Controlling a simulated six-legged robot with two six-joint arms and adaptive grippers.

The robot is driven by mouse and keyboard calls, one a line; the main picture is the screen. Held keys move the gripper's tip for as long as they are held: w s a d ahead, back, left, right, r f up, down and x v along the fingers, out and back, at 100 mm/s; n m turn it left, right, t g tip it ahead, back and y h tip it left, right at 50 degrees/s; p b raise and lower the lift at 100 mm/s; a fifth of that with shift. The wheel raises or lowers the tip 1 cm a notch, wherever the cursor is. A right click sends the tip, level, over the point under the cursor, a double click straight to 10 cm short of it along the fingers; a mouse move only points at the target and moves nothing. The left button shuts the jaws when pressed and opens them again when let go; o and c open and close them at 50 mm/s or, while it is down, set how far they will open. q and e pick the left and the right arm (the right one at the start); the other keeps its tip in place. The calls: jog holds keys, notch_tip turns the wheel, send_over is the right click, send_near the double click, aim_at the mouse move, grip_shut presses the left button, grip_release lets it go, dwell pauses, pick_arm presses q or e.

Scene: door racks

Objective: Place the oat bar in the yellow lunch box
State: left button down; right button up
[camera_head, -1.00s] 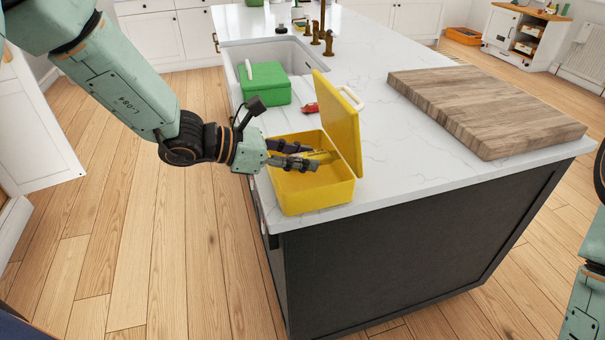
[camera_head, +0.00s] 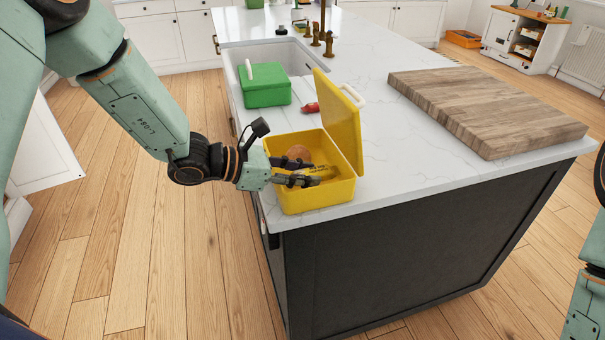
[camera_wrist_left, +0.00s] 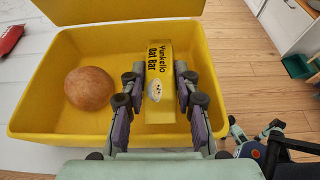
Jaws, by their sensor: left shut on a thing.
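The yellow lunch box (camera_head: 315,196) stands open near the counter's corner, its lid (camera_head: 339,120) upright at its right side in the head view. My left gripper (camera_head: 312,174) reaches into it from the left. In the left wrist view the gripper (camera_wrist_left: 160,100) is shut on the oat bar (camera_wrist_left: 159,72), a yellow packet with a label, held over the box's inside. I cannot tell if the bar touches the floor of the box. A round brown bun (camera_wrist_left: 89,88) lies in the box beside the bar. My right gripper is not in view.
A green lunch box (camera_head: 265,86), closed, stands behind by the sink (camera_head: 290,55). A small red item (camera_head: 311,107) lies behind the yellow box. A wooden board (camera_head: 485,110) covers the counter's right part. Bare counter (camera_head: 400,150) lies between.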

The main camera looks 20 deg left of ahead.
pick_arm(q)
jog(key=shift+s+f, duration=0.2)
jog(key=shift+f, duration=0.2)
jog(key=c, duration=1)
grip_release()
jog(key=shift+s+f, duration=0.1)
jog(key=shift+f, duration=0.1)
jog(key=shift+r, duration=0.1)
jog(key=shift+r+p, duration=0.5)
jog(key=shift+p, duration=0.05)
jog(key=v, duration=0.2)
jog(key=p+v, duration=0.1)
jog(key=v, duration=0.1)
jog(key=r+v, duration=0.1)
jog(key=v, duration=0.2)
jog(key=shift+w, duration=0.25)
jog(key=p+v, duration=0.3)
jog(key=v, duration=0.2)
jog(key=shift+w+f, duration=0.1)
